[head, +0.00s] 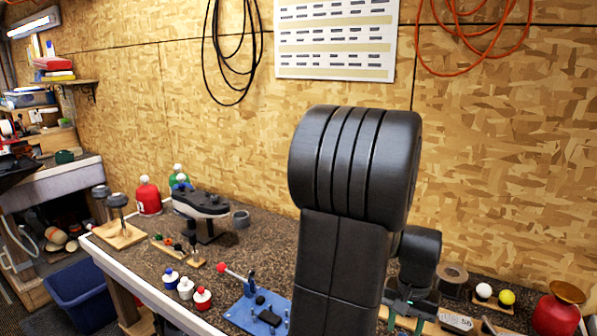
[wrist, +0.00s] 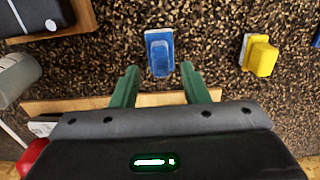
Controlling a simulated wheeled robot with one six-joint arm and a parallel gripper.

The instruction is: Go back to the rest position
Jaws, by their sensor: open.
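My gripper (wrist: 160,80) shows in the wrist view with its two green fingers apart. Nothing is held between them. A blue block-like piece (wrist: 159,48) lies on the speckled bench just beyond the fingertips, apart from them. In the head view my black arm rises in the middle and hides part of the bench. The gripper (head: 408,306) is low behind it, near the back of the bench, mostly hidden.
A yellow piece (wrist: 260,56) lies to the right on the bench. A blue fixture with a red-knobbed lever (head: 258,310), several small bottles (head: 186,288) and a black machine (head: 200,205) stand left of my arm. A red container (head: 556,312) stands right.

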